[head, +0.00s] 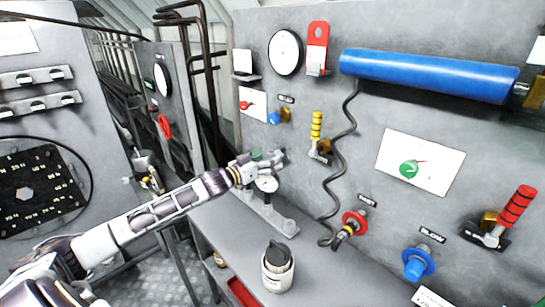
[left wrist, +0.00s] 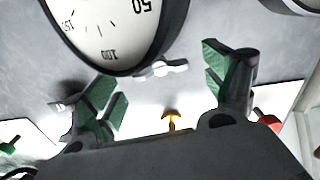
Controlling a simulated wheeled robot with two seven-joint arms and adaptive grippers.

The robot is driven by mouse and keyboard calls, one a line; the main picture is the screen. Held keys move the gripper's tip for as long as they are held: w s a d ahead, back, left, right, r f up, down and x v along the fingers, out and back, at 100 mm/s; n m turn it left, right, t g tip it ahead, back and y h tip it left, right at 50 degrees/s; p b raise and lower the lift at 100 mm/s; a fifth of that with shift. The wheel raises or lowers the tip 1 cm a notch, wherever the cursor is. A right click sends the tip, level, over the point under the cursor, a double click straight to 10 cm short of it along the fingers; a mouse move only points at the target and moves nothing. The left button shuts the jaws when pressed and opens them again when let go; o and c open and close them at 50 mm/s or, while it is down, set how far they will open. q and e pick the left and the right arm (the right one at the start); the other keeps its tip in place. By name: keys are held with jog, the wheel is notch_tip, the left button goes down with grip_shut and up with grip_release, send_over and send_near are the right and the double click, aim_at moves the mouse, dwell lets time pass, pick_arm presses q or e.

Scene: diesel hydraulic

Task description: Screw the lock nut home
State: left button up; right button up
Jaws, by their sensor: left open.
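A white gauge dial (left wrist: 105,25) with a dark rim fills the top of that view, close to the fingers. A small pale winged fitting (left wrist: 160,68) shows just below the dial, between the fingers. A small brass-coloured piece (left wrist: 171,120) lies beyond the gripper body. I cannot tell which part is the lock nut.
The grey wall panel carries a blue cylinder (head: 425,75), a coiled dark hose (head: 341,150), a yellow-ringed lever (head: 316,127), a red lever (head: 514,207) and a blue knob (head: 416,265). A white pot (head: 277,273) stands on the bench. A red tray (head: 242,292) is below.

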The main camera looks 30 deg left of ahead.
aim_at(279, 152)
pick_arm(q)
jog(key=shift+x, duration=1.15)
jog(key=shift+c, duration=0.4)
jog(key=c, duration=0.9)
